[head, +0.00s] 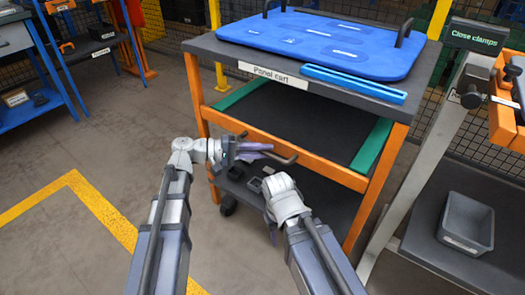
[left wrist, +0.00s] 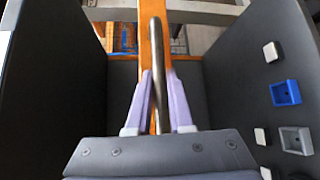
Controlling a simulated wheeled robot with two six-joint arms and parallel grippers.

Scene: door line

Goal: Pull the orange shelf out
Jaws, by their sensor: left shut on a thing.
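The orange shelf (head: 322,172) is in the panel cart (head: 190,90), below its dark top. It shows an orange front bar and a dark surface, with green strips at both sides. A dark bar handle (head: 287,159) sits on its front. My left gripper (head: 264,152) is shut on this handle. In the left wrist view the pale purple fingers (left wrist: 158,100) stand on either side of the handle (left wrist: 156,50), with the orange front (left wrist: 145,60) behind. My right gripper (head: 256,185) is low in front of the cart; its jaws are too unclear to read.
A blue panel (head: 330,42) and a blue bar (head: 355,83) lie on the cart top. A dark lower shelf (head: 320,212) is underneath. At the right stand a "Close clamps" station (head: 478,38) and a grey bin (head: 466,222). Floor at the left is clear, with yellow lines (head: 100,205).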

